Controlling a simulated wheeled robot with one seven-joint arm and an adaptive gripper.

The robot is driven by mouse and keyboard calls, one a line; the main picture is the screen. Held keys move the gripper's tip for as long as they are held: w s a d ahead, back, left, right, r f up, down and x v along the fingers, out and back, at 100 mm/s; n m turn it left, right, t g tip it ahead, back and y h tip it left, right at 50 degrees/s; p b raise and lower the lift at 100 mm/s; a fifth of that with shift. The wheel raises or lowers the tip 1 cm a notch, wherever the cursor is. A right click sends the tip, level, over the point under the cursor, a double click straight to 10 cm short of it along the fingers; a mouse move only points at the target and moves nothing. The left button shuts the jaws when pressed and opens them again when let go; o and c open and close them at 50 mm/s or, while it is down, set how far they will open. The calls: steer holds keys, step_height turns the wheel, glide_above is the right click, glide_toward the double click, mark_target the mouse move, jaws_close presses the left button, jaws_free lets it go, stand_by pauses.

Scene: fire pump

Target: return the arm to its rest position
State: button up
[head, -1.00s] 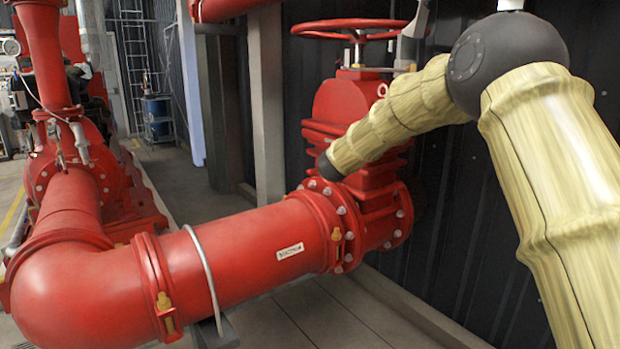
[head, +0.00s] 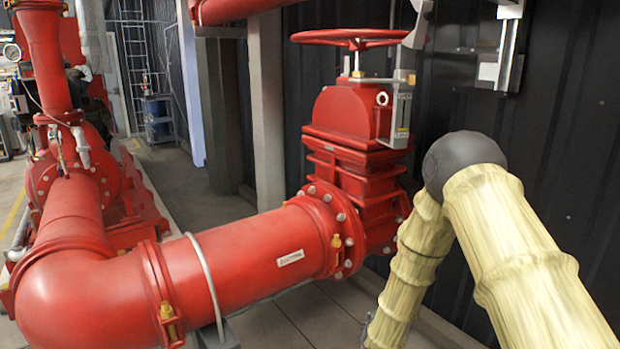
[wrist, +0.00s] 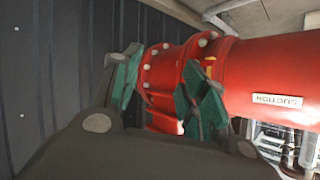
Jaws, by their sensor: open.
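My arm (head: 520,255) is at the right of the head view, with its dark elbow joint low beside the valve. Its forearm (head: 412,268) hangs down and slightly left, and its end is hidden or out of the picture. My gripper (wrist: 163,90) shows in the wrist view. Its two green-padded fingers are spread wide, with nothing between them but the red flange and pipe in the background. Whether it touches anything cannot be told.
A red gate valve (head: 352,150) with a handwheel (head: 358,38) stands left of my arm. A thick red pipe (head: 240,255) runs left from it. A black corrugated wall (head: 560,120) is behind my arm. Floor (head: 325,318) shows below the pipe.

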steer(key=s+f+n+g+y+p, duration=0.1)
steer(key=s+f+g, duration=0.1)
steer(key=s+f, duration=0.5)
steer(key=s+d+f+n+g, duration=0.1)
steer(key=s+f+g, duration=0.1)
steer(key=s, duration=0.9)
steer(key=s+f+n+g+y+p, duration=0.1)
steer(key=s+f+g, duration=0.1)
steer(key=s+f, duration=0.5)
steer(key=s+d+r+n+g+y+p, duration=0.1)
steer(key=s+g, duration=0.5)
steer(key=s, duration=1.9)
steer(key=shift+s+d+r+n, duration=0.2)
steer(key=shift+s+n, duration=0.2)
steer(key=shift+n, duration=0.3)
steer(key=shift+c, duration=0.8)
steer(key=shift+w, duration=0.15)
